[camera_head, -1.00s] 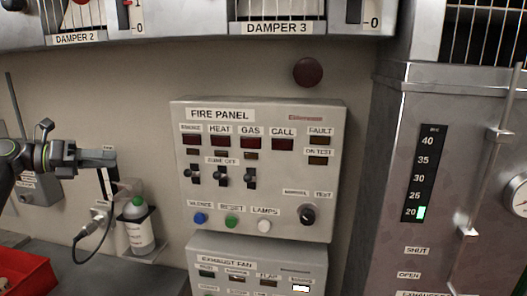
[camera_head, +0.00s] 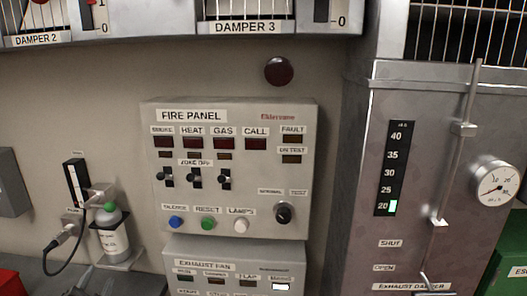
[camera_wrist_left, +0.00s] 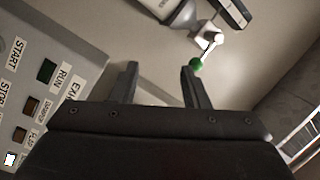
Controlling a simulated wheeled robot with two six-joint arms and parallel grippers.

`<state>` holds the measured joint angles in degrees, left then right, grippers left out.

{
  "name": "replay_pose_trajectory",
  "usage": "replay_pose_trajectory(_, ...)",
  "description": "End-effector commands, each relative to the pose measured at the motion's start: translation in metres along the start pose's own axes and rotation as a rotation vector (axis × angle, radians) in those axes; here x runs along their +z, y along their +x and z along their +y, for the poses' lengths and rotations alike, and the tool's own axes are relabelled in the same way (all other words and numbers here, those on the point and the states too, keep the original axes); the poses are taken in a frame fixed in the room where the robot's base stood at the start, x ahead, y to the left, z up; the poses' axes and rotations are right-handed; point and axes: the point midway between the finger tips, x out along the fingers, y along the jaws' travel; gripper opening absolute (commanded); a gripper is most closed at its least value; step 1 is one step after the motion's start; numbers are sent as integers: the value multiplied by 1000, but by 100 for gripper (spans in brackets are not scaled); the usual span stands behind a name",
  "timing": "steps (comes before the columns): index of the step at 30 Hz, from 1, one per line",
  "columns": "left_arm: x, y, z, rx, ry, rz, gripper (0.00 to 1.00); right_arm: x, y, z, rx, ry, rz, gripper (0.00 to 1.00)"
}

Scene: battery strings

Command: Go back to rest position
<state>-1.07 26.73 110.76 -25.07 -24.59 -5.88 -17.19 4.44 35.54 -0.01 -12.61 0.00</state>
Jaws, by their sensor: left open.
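My left gripper (camera_wrist_left: 160,68) shows in the left wrist view, its two dark fingers apart with nothing between them. Behind the fingers is a plain grey-beige surface. A green round part (camera_wrist_left: 197,64) shows close to the right fingertip; I cannot tell whether they touch. The exhaust fan panel (camera_wrist_left: 60,60) is at the left of that view, tilted. My right gripper is in neither view.
In the head view the fire panel (camera_head: 230,180) is on the wall, above the exhaust fan panel (camera_head: 235,258). A green-capped bottle (camera_head: 113,240) stands at lower left. A metal cabinet with a gauge (camera_head: 496,188) fills the right. A red tray (camera_head: 8,283) is at the lower left corner.

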Motion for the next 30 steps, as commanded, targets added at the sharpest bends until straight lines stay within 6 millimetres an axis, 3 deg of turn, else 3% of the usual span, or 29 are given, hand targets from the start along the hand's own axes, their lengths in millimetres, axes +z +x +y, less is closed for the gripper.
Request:
replay_pose_trajectory(3, 33, -51, 36, 95, -159, -217, 42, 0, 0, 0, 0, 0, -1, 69)
replay_pose_trajectory(9, 69, -151, 89, 274, -387, -581, 42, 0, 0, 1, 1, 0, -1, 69)
replay_pose_trajectory(12, 75, -198, 108, 357, -468, -731, 42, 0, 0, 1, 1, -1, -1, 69)
replay_pose_trajectory(18, 74, -273, 130, 488, -577, -950, 42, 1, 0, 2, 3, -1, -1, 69)
replay_pose_trajectory(25, 61, -343, 142, 613, -658, -1142, 42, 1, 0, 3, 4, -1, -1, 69)
replay_pose_trajectory(30, 87, -331, 174, 619, -652, -1152, 42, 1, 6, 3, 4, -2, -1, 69)
